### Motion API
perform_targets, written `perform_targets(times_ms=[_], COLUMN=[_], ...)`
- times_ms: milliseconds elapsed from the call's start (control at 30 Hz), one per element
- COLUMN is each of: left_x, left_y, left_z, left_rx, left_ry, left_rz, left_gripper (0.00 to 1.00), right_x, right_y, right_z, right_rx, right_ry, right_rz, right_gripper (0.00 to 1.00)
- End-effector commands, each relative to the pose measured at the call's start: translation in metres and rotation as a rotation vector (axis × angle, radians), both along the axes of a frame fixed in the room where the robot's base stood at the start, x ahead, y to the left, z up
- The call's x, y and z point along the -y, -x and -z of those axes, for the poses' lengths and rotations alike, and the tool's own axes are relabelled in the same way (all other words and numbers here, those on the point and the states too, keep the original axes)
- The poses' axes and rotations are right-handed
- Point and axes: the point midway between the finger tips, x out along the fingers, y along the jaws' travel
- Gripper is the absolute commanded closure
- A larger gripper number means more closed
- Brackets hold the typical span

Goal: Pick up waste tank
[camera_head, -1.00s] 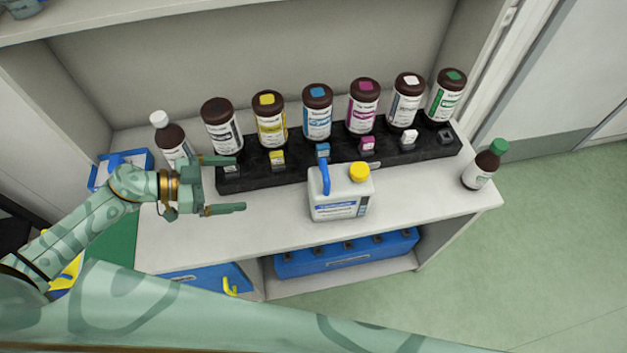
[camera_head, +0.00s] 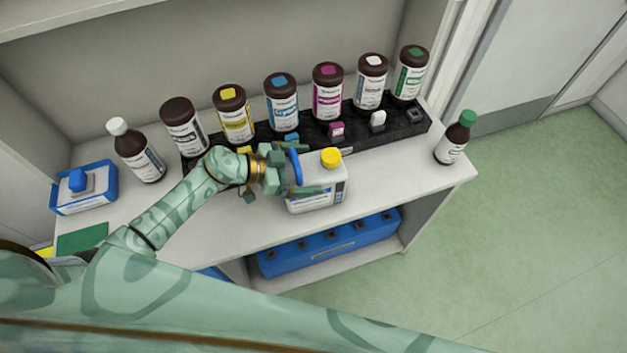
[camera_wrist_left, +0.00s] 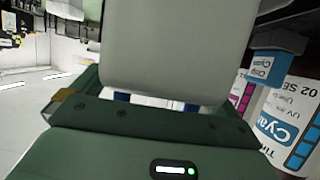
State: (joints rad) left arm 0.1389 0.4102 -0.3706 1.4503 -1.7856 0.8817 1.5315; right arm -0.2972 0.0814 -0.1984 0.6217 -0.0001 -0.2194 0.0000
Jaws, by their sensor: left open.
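The waste tank is a white jug (camera_head: 323,197) with a yellow cap (camera_head: 331,157) and a blue handle (camera_head: 295,165). It stands upright on the white shelf top, in front of the black rack. My left gripper (camera_head: 298,172) is open at the tank's handle side, its fingers overlapping the handle and left part of the tank in the head view. Whether they touch it cannot be told. In the left wrist view a large pale block fills the upper middle, with small blue and white patches below it. My right gripper is out of view.
A green-capped bottle (camera_head: 453,142) stands at the shelf's right end, a white-capped one (camera_head: 137,150) at the left. A blue-and-white box (camera_head: 84,188) lies far left. Bare shelf top lies right of the tank.

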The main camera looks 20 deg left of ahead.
Motion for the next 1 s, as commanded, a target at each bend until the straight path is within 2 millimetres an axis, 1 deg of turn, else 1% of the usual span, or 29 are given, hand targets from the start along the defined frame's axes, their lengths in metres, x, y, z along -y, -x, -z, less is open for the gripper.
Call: perform_targets(times_ms=[200, 267, 300, 367, 400, 467, 500, 767, 867, 967, 1000], left_x=[0.001, 0.001, 0.001, 0.001, 0.001, 0.001, 0.001, 0.001, 0.001, 0.001, 0.001], left_y=[0.000, 0.000, 0.000, 0.000, 0.000, 0.000, -0.001, -0.001, -0.001, -0.001, -0.001], left_z=[0.000, 0.000, 0.000, 0.000, 0.000, 0.000, -0.001, -0.004, -0.011, -0.025, -0.033], left_rx=[0.000, 0.000, 0.000, 0.000, -0.001, -0.001, 0.002, 0.002, 0.003, 0.004, 0.004], left_ry=[0.000, 0.000, 0.000, 0.000, 0.000, 0.000, 0.003, 0.002, 0.002, 0.002, 0.001], left_rz=[0.000, 0.000, 0.000, 0.000, 0.000, 0.000, 0.000, 0.000, -0.001, 0.001, 0.001], left_gripper=[0.00, 0.17, 0.28, 0.44, 0.56, 0.72, 0.76, 0.76, 0.76, 0.76, 0.76], right_x=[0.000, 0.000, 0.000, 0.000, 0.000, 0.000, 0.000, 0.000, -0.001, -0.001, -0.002], right_y=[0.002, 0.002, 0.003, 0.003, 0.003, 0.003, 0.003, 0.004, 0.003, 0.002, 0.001], right_z=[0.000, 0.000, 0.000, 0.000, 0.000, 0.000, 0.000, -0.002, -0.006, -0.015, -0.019], right_rx=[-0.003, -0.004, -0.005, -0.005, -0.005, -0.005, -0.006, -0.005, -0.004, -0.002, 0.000], right_ry=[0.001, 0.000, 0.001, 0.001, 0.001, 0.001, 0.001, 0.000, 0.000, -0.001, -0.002], right_rz=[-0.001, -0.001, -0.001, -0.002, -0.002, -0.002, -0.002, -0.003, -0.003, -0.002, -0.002], right_gripper=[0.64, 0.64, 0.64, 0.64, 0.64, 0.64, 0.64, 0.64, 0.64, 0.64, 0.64])
